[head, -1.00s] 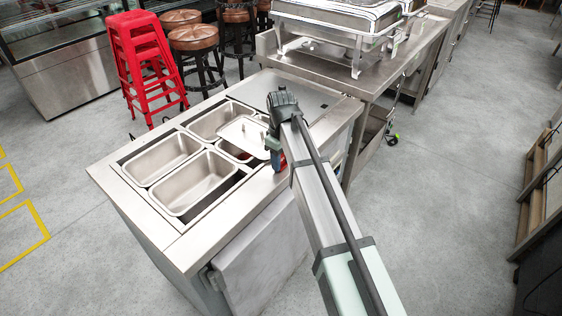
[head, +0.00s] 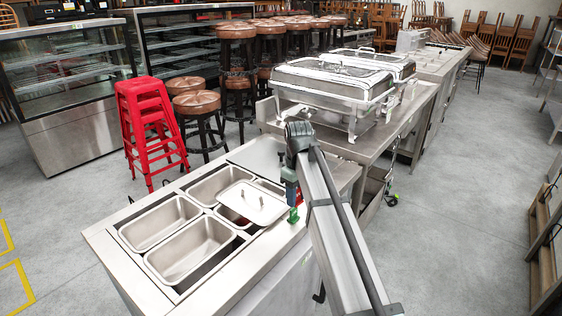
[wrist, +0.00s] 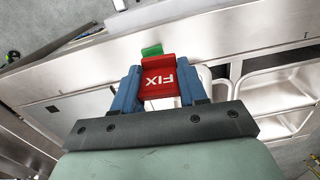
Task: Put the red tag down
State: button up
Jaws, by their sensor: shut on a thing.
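My gripper (wrist: 158,72) is shut on a red tag (wrist: 158,90) marked with white letters reading FIX. The tag sits between the two blue fingers in the wrist view. A small green piece (wrist: 151,50) shows just beyond the tag; I cannot tell whether it belongs to it. In the head view my gripper (head: 292,200) points down by the right side of the steel counter (head: 215,296), and the green piece (head: 293,215) shows at its lower end. The tag is mostly hidden there, and I cannot tell whether it touches the counter.
The counter holds several steel pans (head: 185,250), with a loose lid (head: 252,204) lying over one near my gripper. A steel table (head: 350,148) with chafing dishes (head: 333,82) stands behind. Red stacked stools (head: 150,125) stand at the left.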

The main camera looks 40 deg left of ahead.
jog(key=w+a+r, duration=0.1)
jog(key=w+a, duration=0.8)
jog(key=w, duration=0.4)
jog(key=w+a+r, duration=0.1)
jog(key=w+a, duration=0.7)
jog(key=w, duration=0.6)
jog(key=shift+n, duration=0.4)
jog(key=shift+s+f, duration=0.15)
jog(key=shift+f, duration=4.65)
jog(key=o, duration=1.1)
jog(key=shift+f, duration=0.15)
jog(key=shift+c, duration=0.2)
notch_tip(320, 180, up, 12)
jog(key=shift+d, duration=0.1)
